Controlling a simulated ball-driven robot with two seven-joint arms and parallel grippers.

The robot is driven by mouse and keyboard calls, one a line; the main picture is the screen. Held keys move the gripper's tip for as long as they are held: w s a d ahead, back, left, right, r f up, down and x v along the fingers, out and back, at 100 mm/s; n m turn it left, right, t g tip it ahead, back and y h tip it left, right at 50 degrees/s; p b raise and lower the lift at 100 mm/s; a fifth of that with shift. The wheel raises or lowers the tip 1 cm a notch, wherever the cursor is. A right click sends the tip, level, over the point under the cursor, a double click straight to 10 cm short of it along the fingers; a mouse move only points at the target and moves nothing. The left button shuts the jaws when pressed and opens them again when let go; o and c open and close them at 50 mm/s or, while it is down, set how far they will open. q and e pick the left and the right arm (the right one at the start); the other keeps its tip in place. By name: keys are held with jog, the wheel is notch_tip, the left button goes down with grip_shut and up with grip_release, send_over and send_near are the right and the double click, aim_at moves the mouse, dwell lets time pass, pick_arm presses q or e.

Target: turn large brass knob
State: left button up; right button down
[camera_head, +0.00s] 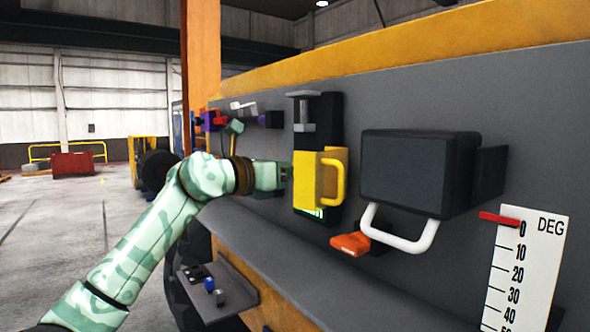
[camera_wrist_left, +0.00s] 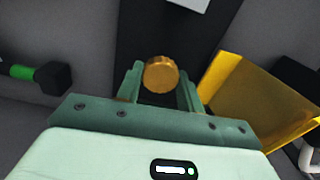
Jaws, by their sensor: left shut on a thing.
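The brass knob (camera_wrist_left: 161,74) is round and sits between the two fingers of my left gripper (camera_wrist_left: 160,84) in the left wrist view. The gripper is shut on it. In the head view my left gripper (camera_head: 284,176) is against the dark panel, just left of the yellow box with a handle (camera_head: 308,180). The knob is hidden there. My right gripper is not in view.
The yellow box (camera_wrist_left: 255,100) stands close to the right of the fingers in the wrist view. A dark box (camera_head: 410,170) with a white handle (camera_head: 400,240), an orange lever (camera_head: 350,244) and a degree scale (camera_head: 530,270) are further right. A small shelf (camera_head: 240,290) juts out below.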

pick_arm(q)
jog(key=shift+n, duration=0.3)
jog(key=n+b, duration=0.6)
jog(key=n, duration=1.7)
jog(key=shift+r+n, duration=0.1)
jog(key=shift+n, duration=0.2)
jog(key=shift+b, duration=0.3)
jog(key=o, duration=1)
